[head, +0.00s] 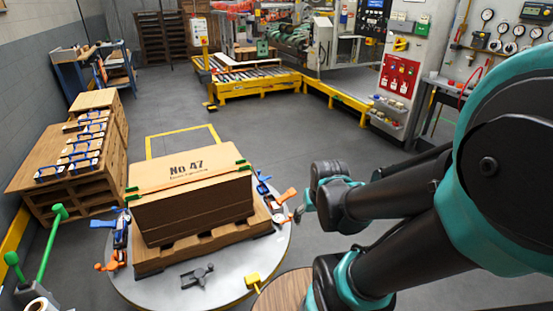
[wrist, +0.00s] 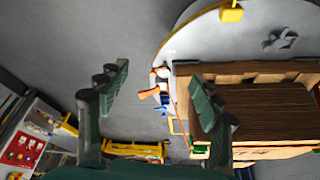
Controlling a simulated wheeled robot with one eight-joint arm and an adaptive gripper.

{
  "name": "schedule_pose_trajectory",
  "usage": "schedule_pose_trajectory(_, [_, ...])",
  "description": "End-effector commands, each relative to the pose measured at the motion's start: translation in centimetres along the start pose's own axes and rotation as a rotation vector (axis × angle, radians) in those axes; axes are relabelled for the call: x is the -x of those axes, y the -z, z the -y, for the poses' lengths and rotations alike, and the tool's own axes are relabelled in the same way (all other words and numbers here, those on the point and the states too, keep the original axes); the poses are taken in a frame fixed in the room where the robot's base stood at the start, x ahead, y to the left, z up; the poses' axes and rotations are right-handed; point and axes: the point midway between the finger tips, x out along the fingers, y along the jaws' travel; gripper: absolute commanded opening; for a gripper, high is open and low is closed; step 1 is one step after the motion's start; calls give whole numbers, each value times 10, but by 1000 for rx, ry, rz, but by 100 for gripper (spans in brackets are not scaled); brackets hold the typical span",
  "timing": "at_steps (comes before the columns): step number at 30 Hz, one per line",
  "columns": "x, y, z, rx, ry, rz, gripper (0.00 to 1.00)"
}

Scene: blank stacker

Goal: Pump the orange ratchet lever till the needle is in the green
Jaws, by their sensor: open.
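An orange ratchet lever (head: 287,195) sticks out on the right side of the strapped stack of blanks (head: 190,190), next to a blue ratchet body (head: 264,188). In the wrist view the orange lever (wrist: 149,94) shows between my gripper's fingers, beyond their tips. My gripper (wrist: 160,88) is open and empty, with dark green ribbed pads. In the head view my gripper (head: 303,207) is just right of the lever, partly hidden by my arm; I cannot tell if they touch. A small round pale part (head: 279,218) sits below the lever; its needle and green zone are too small to read.
The stack stands on a wooden pallet (head: 152,262) on a round grey turntable (head: 215,290). A second orange lever (head: 107,266) is at the left. A grey tool (head: 197,275) and a yellow block (head: 253,282) are in front. Open floor lies behind.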

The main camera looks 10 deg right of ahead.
Motion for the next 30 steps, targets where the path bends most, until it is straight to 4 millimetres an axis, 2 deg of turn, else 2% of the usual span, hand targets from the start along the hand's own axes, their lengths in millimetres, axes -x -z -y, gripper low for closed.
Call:
schedule_pose_trajectory(1, [0,8,0,-11,-4,4,55])
schedule_pose_trajectory(5, [-1,33,-1,-71,-22,19,39])
schedule_pose_trajectory(12, [-11,94,-2,-224,-75,52,9])
schedule_pose_trajectory(15, [-19,119,-2,-289,-100,61,0])
schedule_pose_trajectory(23, [-47,181,2,-459,-171,76,0])
schedule_pose_trajectory(30, [-83,233,9,-617,-241,72,0])
